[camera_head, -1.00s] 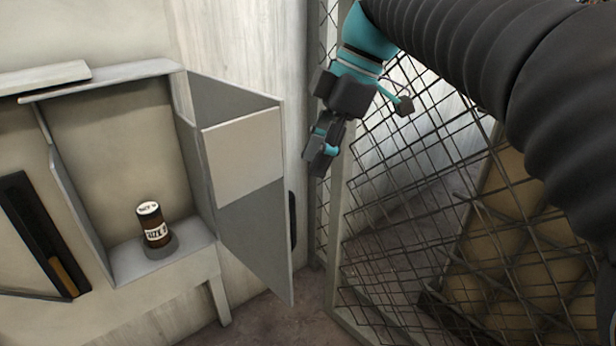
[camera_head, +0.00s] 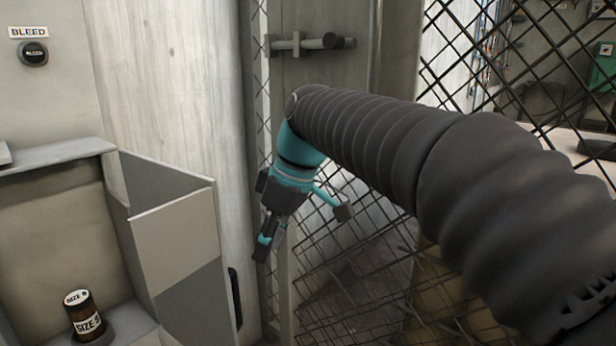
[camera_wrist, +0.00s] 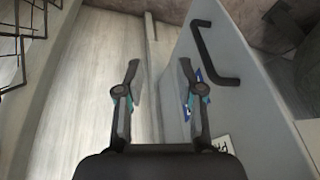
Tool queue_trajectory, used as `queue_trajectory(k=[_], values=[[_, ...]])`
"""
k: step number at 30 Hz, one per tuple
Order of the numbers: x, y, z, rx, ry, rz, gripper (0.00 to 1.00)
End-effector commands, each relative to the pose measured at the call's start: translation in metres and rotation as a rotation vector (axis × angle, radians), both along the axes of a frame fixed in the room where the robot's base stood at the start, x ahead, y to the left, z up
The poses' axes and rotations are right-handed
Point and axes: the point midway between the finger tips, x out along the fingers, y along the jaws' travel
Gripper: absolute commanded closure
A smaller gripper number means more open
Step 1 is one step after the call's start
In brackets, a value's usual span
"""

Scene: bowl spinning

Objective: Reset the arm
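My gripper (camera_head: 266,245) hangs at the end of my dark, ribbed arm in the head view, pointing down. It is just right of the open cabinet door, in front of the mesh fence. In the wrist view my gripper (camera_wrist: 159,75) has its two fingers spread apart with nothing between them. The grey door (camera_wrist: 235,95) with its black handle is close to the right finger there; I cannot tell whether they touch.
The open cabinet door (camera_head: 180,245) stands at the left. A brown "SIZE" jar (camera_head: 84,312) sits inside the cabinet. A "BLEED" button (camera_head: 33,53) is on the wall. The mesh fence (camera_head: 335,235) stands behind my arm. A latch bar (camera_head: 310,43) is above.

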Motion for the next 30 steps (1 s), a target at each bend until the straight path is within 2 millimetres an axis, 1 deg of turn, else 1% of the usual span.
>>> queue_trajectory(k=[3, 5, 6, 8, 9, 12, 15, 18, 21, 24, 30], values=[[-0.008, -0.029, -0.027, -0.028, 0.009, -0.28, 0.63], [-0.015, -0.048, -0.041, -0.035, 0.005, -0.431, 0.63], [-0.021, -0.062, -0.049, -0.037, -0.002, -0.525, 0.63], [-0.031, -0.082, -0.061, -0.036, -0.014, -0.657, 0.63], [-0.039, -0.096, -0.068, -0.033, -0.024, -0.738, 0.63], [-0.061, -0.128, -0.086, -0.021, -0.051, -0.913, 0.63], [-0.085, -0.157, -0.102, -0.008, -0.083, -1.043, 0.63], [-0.111, -0.181, -0.117, -0.003, -0.116, -1.128, 0.63], [-0.136, -0.2, -0.128, -0.009, -0.147, -1.167, 0.63], [-0.152, -0.211, -0.129, -0.002, -0.167, -1.202, 0.63], [-0.16, -0.225, -0.114, 0.03, -0.216, -1.25, 0.63]])
